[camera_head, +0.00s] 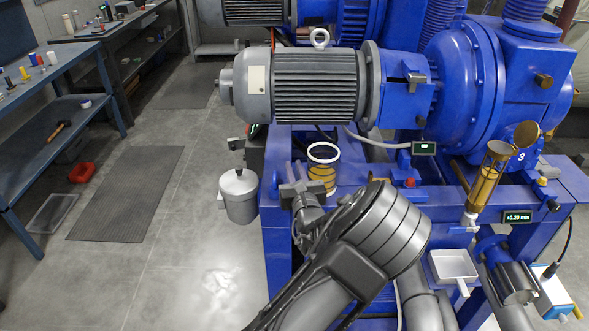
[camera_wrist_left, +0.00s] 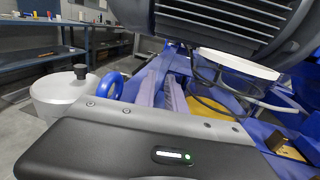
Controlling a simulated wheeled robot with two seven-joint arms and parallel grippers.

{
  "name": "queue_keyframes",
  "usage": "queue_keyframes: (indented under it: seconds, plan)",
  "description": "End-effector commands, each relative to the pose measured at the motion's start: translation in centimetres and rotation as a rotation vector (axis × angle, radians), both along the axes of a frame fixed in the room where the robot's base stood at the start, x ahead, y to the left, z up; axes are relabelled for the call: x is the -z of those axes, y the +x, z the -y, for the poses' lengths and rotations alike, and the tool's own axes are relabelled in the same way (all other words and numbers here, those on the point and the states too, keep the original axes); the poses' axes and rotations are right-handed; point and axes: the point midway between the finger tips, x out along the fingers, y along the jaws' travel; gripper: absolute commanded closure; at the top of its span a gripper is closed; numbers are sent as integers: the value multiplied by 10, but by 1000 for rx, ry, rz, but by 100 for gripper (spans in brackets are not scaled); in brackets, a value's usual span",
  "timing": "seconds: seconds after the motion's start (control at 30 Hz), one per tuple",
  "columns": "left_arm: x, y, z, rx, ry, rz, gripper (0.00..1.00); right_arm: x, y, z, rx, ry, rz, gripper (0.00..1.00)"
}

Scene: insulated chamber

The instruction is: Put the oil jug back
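A clear jug with a white rim and amber oil in it (camera_head: 322,168), which I take for the oil jug, stands upright on the blue machine base. In the left wrist view its white rim (camera_wrist_left: 238,64) shows at the upper right. My left gripper (camera_head: 298,180) is just left of the jug, low over the base edge. In the left wrist view its two pale fingers (camera_wrist_left: 166,88) show a gap with nothing between them, and the jug is to their right. The wrist housing hides the lower part of that view. My right gripper cannot be made out.
A grey lidded can (camera_head: 239,195) stands left of the base. The large motor (camera_head: 315,85) hangs close behind and above the jug. A brass-coloured sight cup (camera_head: 488,178) and a white tray (camera_head: 453,266) are at the right. The floor at the left is mostly free.

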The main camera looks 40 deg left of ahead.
Motion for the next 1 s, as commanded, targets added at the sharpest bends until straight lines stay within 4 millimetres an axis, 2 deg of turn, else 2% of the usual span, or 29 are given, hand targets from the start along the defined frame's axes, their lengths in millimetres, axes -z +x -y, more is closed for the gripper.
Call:
queue_keyframes:
  seconds: [0.03,0.23,0.6,0.77,1.0]
  plan:
    - [0,0,0,0,0,0,81,0,0,0,0,0,0,64]
    - [-1,0,0,0,-1,1,65,0,0,0,0,0,0,64]
    - [-4,-1,1,1,-2,2,65,-1,0,0,0,0,0,64]
    - [-2,-12,16,3,-1,-1,65,1,0,0,0,0,0,64]
    - [-2,-44,52,5,0,0,65,2,0,0,0,1,1,64]
